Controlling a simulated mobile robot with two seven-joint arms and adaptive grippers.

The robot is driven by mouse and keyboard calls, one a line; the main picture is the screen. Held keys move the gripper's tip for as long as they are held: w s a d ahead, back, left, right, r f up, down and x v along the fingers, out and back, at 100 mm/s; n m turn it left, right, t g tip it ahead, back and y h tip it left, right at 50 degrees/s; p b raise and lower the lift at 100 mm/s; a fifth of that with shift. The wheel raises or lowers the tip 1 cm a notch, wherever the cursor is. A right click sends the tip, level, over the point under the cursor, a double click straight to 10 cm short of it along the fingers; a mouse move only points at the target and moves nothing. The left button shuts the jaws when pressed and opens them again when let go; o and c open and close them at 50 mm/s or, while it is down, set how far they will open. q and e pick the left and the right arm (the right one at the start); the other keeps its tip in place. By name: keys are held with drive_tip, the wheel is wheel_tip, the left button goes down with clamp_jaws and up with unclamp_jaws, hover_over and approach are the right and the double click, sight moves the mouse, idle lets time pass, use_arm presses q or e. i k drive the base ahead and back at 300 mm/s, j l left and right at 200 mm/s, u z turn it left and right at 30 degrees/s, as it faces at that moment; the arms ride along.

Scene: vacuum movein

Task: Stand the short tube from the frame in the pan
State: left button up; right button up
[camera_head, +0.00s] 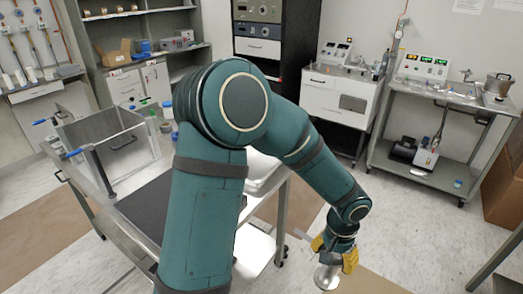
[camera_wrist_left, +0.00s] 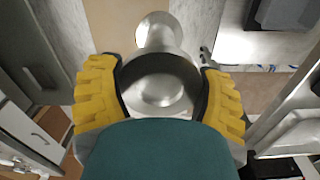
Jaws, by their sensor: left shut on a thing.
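My left gripper (camera_head: 335,256) hangs low over the floor to the right of the near cart, with its yellow fingers pointing down. It is shut on a shiny metal short tube (camera_wrist_left: 157,88) with a round flange. The tube's wide round end (camera_head: 327,278) shows below the fingers in the head view. In the left wrist view the tube lies between both yellow fingers. A white shallow tray (camera_head: 262,172), possibly the pan, is partly hidden behind my arm on the near cart. I cannot tell which thing is the frame. My right gripper is not in view.
A steel cart (camera_head: 405,173) with a pot (camera_head: 498,85) stands back right. Open floor (camera_head: 395,235) lies between. A white cabinet (camera_head: 340,107) stands at the back.

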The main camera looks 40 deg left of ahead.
sight(257, 166)
drive_tip(key=i+u, duration=0.45)
drive_tip(key=i+l+u, duration=0.15)
drive_tip(key=u, duration=0.3)
drive_tip(key=i+l+u, duration=0.5)
drive_tip(key=i+l, duration=0.1)
drive_tip(key=i, duration=0.05)
